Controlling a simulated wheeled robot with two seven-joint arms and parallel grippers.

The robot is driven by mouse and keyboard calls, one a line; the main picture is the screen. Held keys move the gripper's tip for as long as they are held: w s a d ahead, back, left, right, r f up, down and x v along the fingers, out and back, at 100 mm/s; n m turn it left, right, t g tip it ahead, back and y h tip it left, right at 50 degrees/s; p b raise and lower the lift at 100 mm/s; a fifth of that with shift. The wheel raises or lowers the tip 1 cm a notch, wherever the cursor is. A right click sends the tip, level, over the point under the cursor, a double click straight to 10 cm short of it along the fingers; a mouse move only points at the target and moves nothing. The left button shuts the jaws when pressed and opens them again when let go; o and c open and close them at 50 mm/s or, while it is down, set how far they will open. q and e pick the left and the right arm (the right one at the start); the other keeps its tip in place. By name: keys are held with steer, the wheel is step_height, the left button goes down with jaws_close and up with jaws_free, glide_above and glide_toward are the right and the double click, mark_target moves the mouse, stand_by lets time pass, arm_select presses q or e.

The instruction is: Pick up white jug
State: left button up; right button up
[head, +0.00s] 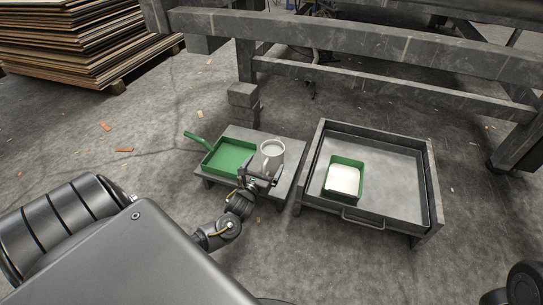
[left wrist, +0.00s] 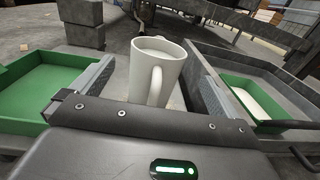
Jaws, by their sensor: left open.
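The white jug (head: 272,150) stands upright on a small low grey table (head: 285,182), beside a green pan. In the left wrist view the jug (left wrist: 153,62) stands between the two fingers, with its handle turned towards my gripper. My left gripper (head: 262,172) is open at the near side of the jug in the head view. In the wrist view its fingers (left wrist: 150,85) are spread on both sides with gaps to the jug. The jug's lower part is partly hidden by the gripper. My right gripper is not in view.
A green pan with a handle (head: 229,158) lies left of the jug. A grey tray table (head: 400,211) on the right holds a green box with white contents (head: 343,179). A heavy grey frame (head: 380,75) stands behind. Stacked veneer sheets (head: 85,45) are at back left.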

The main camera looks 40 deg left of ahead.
mark_target(268, 159)
arm_select(q)
steer(key=b+x, duration=0.4)
steer(key=shift+w+a+f, duration=0.15)
steer(key=shift+f, duration=0.25)
steer(key=shift+w+a+r, duration=0.1)
steer(key=shift+w+r, duration=0.05)
steer(key=shift+w, duration=0.25)
steer(key=shift+r, duration=0.1)
steer(key=c, duration=1.6)
